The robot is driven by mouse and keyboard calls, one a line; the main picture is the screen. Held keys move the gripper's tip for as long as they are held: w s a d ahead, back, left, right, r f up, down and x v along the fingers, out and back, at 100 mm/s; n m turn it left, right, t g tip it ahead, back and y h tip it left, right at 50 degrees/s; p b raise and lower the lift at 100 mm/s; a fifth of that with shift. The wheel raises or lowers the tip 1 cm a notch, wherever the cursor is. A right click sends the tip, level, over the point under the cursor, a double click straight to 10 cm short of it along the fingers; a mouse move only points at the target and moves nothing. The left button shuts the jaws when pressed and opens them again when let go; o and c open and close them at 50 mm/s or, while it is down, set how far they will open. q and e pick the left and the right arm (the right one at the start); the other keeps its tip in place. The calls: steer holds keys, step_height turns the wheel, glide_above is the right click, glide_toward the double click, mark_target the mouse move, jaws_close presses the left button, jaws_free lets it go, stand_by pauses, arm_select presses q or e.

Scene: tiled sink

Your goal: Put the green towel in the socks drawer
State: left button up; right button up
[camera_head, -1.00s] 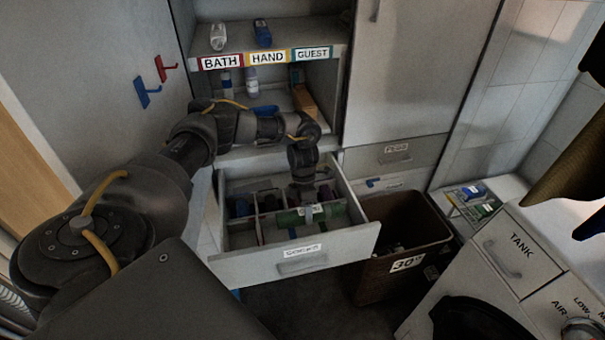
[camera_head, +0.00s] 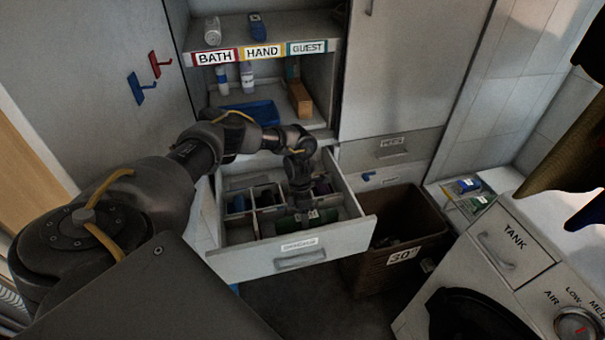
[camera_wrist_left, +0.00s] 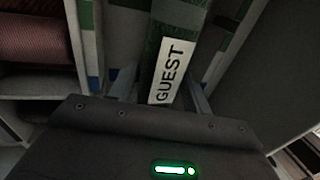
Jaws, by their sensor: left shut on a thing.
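The green towel (camera_head: 328,214) is rolled up and carries a white GUEST label, which is large in the left wrist view (camera_wrist_left: 171,72). It sits low in the front compartment of the open socks drawer (camera_head: 300,262), whose front label is blurred now. My left gripper (camera_head: 303,213) reaches down into the drawer and is shut on the towel. In the left wrist view its fingers (camera_wrist_left: 163,88) lie on either side of the roll. The gripper and wrist hide the towel's middle from the head. Whether the towel touches the drawer floor I cannot tell. My right gripper is not in view.
Dividers (camera_head: 252,200) split the drawer, with dark rolled items behind. Above is a shelf labelled BATH, HAND, GUEST (camera_head: 262,51), with a blue tray (camera_head: 250,114) below it. A brown hamper (camera_head: 408,225) stands close to the drawer's right. A washing machine (camera_head: 500,270) is at right.

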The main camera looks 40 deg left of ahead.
arm_select(q)
steer(key=shift+f+b, duration=0.4)
steer(key=shift+f, duration=0.1)
steer(key=o, duration=1)
steer(key=shift+r+p, duration=0.6)
steer(key=shift+p, duration=0.05)
steer(key=shift+w+r, duration=0.1)
steer(key=shift+r, duration=0.3)
steer(key=b+v, duration=0.2)
steer(key=v, duration=0.9)
steer(key=shift+r, duration=0.15)
steer(key=shift+a, duration=0.1)
